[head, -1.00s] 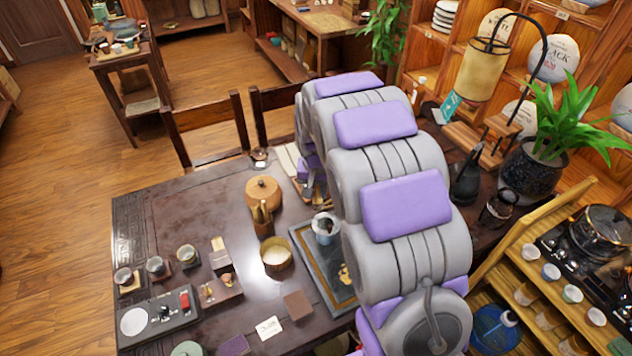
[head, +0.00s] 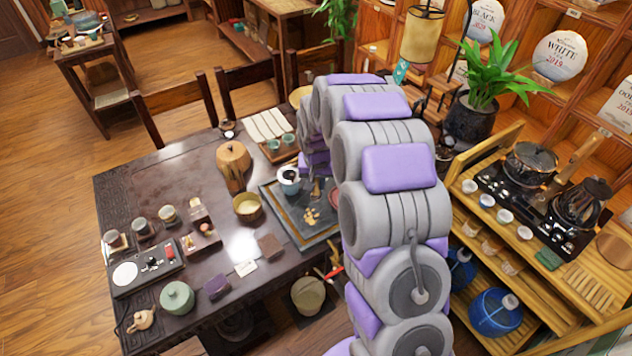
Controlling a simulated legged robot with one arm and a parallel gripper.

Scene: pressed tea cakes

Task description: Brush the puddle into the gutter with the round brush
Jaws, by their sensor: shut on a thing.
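A dark tea tray (head: 268,200) with a lighter brown inner border lies at the right end of the dark table. My gripper (head: 316,178) is low over its far part, largely hidden by my arm. A small brown upright thing below it seems to be the round brush (head: 316,191), shut in the jaws; its bristles are too small to make out. A white cup with dark contents (head: 289,181) stands left of the gripper. Golden shapes (head: 310,216) lie on the tray nearer me. I cannot tell the puddle from the tray's dark surface, nor clearly make out the gutter.
A slatted shelf (head: 465,215) with cups and kettles stands right of my arm. A bucket (head: 308,296) is below the table edge.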

